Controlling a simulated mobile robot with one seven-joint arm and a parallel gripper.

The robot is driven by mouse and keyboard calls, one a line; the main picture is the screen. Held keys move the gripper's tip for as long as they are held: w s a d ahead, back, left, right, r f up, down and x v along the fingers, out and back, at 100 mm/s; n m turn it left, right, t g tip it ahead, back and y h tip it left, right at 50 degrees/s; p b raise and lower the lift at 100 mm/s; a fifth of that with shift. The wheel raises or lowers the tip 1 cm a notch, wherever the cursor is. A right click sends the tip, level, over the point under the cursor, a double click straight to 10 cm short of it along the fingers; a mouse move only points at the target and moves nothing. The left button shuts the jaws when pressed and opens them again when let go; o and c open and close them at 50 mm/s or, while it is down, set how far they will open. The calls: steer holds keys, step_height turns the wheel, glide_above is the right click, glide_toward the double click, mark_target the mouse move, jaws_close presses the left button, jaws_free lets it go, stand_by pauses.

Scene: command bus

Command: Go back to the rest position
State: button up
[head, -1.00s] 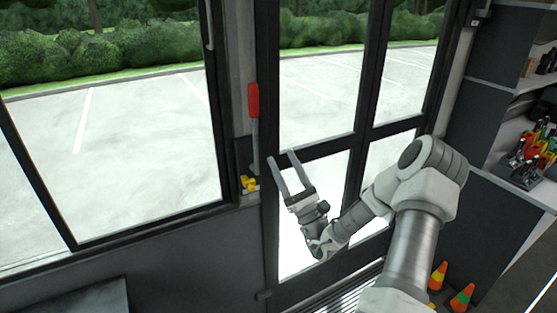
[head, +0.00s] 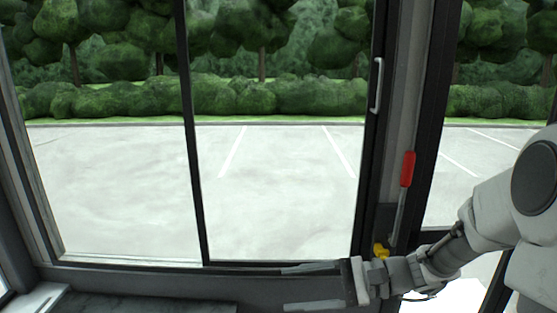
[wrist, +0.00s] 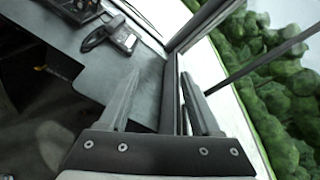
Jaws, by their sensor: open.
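My gripper (head: 287,287) is at the bottom of the head view, in front of the low wall under the side window. Its two grey fingers point left, lie well apart and have nothing between them. It also shows in the wrist view (wrist: 158,82), open and empty, with a dark counter (wrist: 115,75) and the window frame beyond the fingers. My arm comes in from the right of the head view, bent at a thick joint.
A red-handled lever (head: 407,170) and a yellow fitting (head: 380,250) are on the post beside the window, close to my forearm. A handset device (wrist: 120,38) lies on the counter. A dark ledge (head: 150,301) runs below the window (head: 290,200). Hedge and parking lot lie outside.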

steer(key=s+d+f+n+g+h, duration=0.1)
steer(key=s+f+n+g+h, duration=0.15)
steer(key=s+n+h, duration=0.5)
steer(key=s+d+r+n+t+h, duration=0.4)
steer(key=s+d+r+t+h, duration=0.2)
steer(key=d, duration=0.4)
step_height(320, 180, up, 2)
steer(key=shift+s+r+t+h+p, duration=0.15)
steer(key=shift+s+t+h+p, duration=0.3)
steer(key=shift+h, duration=0.6)
steer(key=shift+w, duration=0.15)
